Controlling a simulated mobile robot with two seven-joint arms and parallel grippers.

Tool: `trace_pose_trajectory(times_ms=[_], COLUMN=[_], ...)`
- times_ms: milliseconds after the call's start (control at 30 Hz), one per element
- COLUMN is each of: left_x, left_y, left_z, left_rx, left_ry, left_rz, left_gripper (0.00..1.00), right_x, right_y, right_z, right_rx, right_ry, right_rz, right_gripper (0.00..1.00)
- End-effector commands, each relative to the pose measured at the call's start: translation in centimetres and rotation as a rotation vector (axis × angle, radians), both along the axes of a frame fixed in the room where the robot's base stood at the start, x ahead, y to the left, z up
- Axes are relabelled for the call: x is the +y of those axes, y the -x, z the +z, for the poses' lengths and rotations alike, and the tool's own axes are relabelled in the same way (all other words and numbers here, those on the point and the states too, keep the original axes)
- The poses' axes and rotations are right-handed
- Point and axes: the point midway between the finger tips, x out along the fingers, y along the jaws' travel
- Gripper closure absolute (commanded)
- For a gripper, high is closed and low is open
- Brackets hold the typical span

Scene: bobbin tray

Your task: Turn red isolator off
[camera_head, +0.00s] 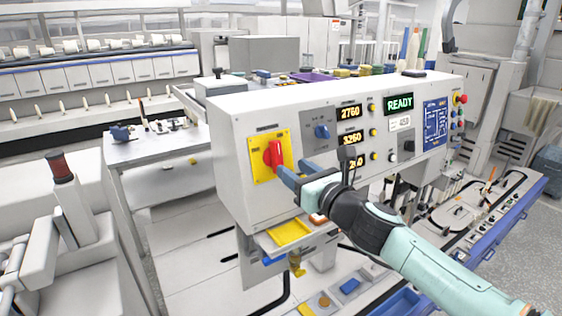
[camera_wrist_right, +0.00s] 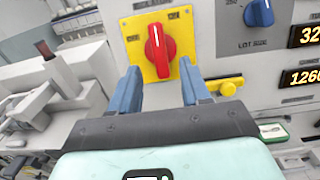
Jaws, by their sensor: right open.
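The red isolator (camera_head: 273,154) is a red rotary handle on a yellow plate (camera_head: 259,171) at the left end of the white control panel. In the right wrist view the red isolator (camera_wrist_right: 159,50) points nearly straight up, tilted slightly, and the yellow plate (camera_wrist_right: 133,52) has small labels too small to read. My right gripper (camera_head: 282,172) is in front of the panel, just below and right of the handle. My left gripper is not in view.
A blue knob (camera_head: 322,131) sits right of the yellow plate, with lit displays (camera_head: 349,112) and a READY screen (camera_head: 399,104) beyond. A grey side table (camera_head: 150,148) stands at left.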

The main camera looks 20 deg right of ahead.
Motion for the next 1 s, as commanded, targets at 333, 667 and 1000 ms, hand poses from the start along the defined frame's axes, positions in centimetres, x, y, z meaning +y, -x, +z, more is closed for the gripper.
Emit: trace_pose_trajectory(times_ms=[333, 667, 1000], left_x=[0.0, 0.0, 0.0], left_y=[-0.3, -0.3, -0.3], left_z=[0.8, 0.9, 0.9], left_rx=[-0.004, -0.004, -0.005], left_ry=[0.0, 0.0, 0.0], left_rz=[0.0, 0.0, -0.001], left_gripper=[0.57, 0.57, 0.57], right_x=[0.8, 0.8, 0.8], right_y=[-5.2, -5.9, -5.9], right_z=[0.1, 0.1, 0.1], right_rx=[-0.001, -0.001, -0.001], right_ry=[0.001, 0.0, 0.001], right_rz=[0.0, 0.0, 0.0], right_gripper=[0.53, 0.53, 1.0])
